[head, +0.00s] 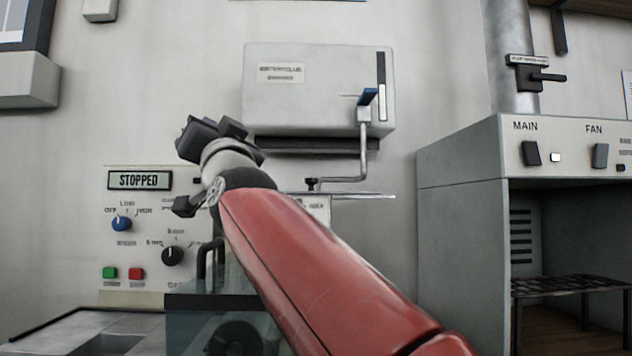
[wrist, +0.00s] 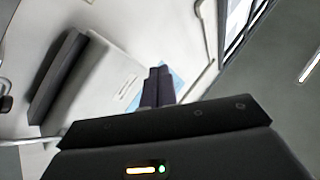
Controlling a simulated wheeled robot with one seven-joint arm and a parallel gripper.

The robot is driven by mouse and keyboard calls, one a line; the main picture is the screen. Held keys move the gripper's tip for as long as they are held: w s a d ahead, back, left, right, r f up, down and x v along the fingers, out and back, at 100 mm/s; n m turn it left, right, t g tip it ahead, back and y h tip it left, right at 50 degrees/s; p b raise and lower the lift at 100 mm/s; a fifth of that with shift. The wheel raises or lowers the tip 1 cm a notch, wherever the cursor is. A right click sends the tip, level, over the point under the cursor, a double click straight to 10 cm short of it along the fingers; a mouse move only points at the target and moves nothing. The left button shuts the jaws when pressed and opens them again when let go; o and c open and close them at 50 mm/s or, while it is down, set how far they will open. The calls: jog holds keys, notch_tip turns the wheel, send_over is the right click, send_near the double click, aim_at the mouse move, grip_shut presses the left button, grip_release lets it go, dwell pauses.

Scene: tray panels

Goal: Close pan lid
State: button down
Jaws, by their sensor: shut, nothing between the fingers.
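I cannot clearly make out a pan or its lid in either view. A clear-walled container (head: 185,318) with a dark rim stands low in the head view, partly hidden by my arm. A dark upright handle (head: 201,262) shows above its rim; whether it belongs to a lid I cannot tell. My gripper is raised in front of the wall in the head view (head: 200,138), above and apart from the container. In the wrist view my gripper (wrist: 158,72) has its dark fingers together with nothing between them. A blue patch shows behind the fingertips.
A pale wall box (head: 315,90) with a blue-tipped crank (head: 364,140) is behind my arm. A control panel (head: 135,250) reading STOPPED is at left. A grey cabinet (head: 462,240) with MAIN and FAN switches, open front and rack stands at right.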

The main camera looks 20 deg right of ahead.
jog(key=w+d+f+m+g+h+p, duration=0.2)
jog(key=w+d+m+g, duration=0.15)
jog(key=d, duration=0.55)
jog(key=w+d+f+m+g+h+p, duration=0.2)
jog(key=w+d+m, duration=0.15)
jog(key=d, duration=0.65)
jog(key=s+d+m+g+y+p, duration=0.35)
jog(key=s+d, duration=0.55)
jog(key=d, duration=0.3)
jog(key=s+a+x, duration=0.1)
jog(key=a+x, duration=0.1)
jog(key=x, duration=1.1)
jog(key=shift+a+m+p, duration=0.3)
jog(key=shift+a+m, duration=0.1)
jog(key=shift+m, duration=0.05)
jog(key=shift+a, duration=0.1)
